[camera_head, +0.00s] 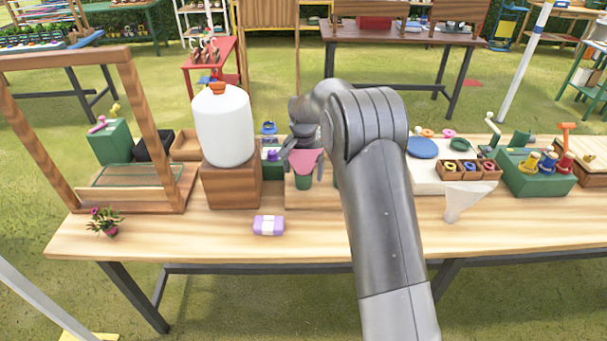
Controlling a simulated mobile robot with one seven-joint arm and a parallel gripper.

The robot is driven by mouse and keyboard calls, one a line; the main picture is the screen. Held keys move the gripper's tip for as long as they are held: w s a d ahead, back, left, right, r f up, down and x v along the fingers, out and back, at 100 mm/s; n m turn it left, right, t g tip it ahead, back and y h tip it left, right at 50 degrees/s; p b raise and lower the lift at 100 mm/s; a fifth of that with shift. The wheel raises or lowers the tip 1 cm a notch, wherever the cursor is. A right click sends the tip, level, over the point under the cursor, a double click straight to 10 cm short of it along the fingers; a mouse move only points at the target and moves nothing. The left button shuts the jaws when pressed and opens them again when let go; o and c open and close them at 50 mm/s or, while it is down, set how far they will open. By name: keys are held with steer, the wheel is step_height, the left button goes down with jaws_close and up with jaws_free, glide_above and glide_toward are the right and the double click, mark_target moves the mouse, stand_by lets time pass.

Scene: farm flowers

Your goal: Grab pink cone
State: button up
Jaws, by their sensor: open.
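The pink cone (305,159) shows in the head view, near the middle of the wooden table, with its wide end up. It appears just above or in a small green holder (303,183). My gripper (303,162) reaches down over it from above. Its dark fingers are spread, one to the left and one to the right of the cone. The jaws are open, and whether a finger touches the cone cannot be told. The cone's top is partly hidden by my gripper.
A white jug (223,126) with an orange cap stands on a wooden block to the left. A purple-white packet (268,225) lies at the front. A white cone (464,200) and small trays of rings (468,170) are to the right. The front strip of the table (190,235) is mostly clear.

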steer(key=c, duration=0.7)
steer(key=shift+o, duration=0.2)
